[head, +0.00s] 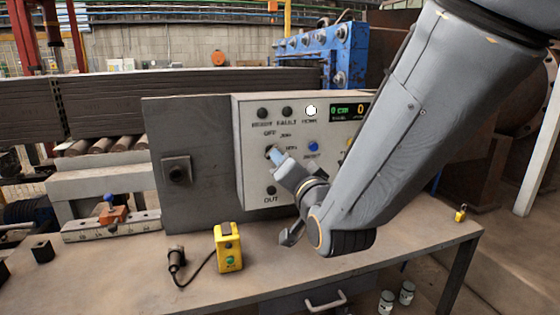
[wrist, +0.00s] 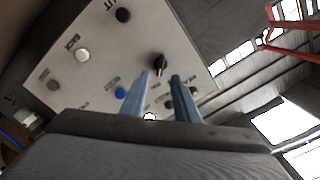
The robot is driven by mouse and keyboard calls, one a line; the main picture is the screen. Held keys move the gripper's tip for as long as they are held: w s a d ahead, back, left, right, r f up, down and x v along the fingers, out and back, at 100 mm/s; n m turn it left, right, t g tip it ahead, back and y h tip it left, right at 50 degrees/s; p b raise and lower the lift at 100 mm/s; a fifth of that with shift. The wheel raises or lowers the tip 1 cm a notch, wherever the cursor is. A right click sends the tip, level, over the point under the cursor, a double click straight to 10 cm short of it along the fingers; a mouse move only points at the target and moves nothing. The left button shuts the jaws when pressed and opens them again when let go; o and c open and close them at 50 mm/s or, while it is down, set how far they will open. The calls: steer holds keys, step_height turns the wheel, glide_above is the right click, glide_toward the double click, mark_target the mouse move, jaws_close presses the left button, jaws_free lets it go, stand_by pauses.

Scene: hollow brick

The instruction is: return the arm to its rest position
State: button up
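My gripper (head: 276,153) is in front of the grey control panel (head: 246,180), at the left end of my bent arm in the head view. In the wrist view my gripper (wrist: 160,76) has its two pale blue fingers apart with nothing between them. A black selector knob (wrist: 160,63) shows just beyond the fingertips, and I cannot tell how wide the space between them is. In the head view the fingers partly hide the knob. The white lamp (head: 311,110) on the panel looks bright, and the blue button (head: 313,146) is right of the fingers.
The panel stands on a workbench (head: 350,262). A yellow pendant box (head: 228,250) with a cable and a black cylinder (head: 176,262) stand at the front. A small yellow padlock (head: 461,213) is at the right end. A blue machine frame (head: 345,50) stands behind the panel.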

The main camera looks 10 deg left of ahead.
steer(key=shift+v, duration=0.8)
steer(key=s+d+f+n+g+h, duration=0.1)
steer(key=d+f+g+h, duration=0.6)
steer(key=d+f, duration=1.05)
steer(key=s+d+f+g+h, duration=0.1)
steer(key=s+d+f+g, duration=0.1)
steer(key=s+d+g, duration=0.2)
steer(key=s+d+f+n+g+h, duration=0.1)
steer(key=s+d+g, duration=0.3)
steer(key=s+d, duration=0.7)
steer(key=shift+s+d+f+n+h, duration=0.2)
steer(key=shift+s+f+n+h, duration=0.1)
steer(key=shift+s+f, duration=0.55)
steer(key=shift+s+r, duration=0.1)
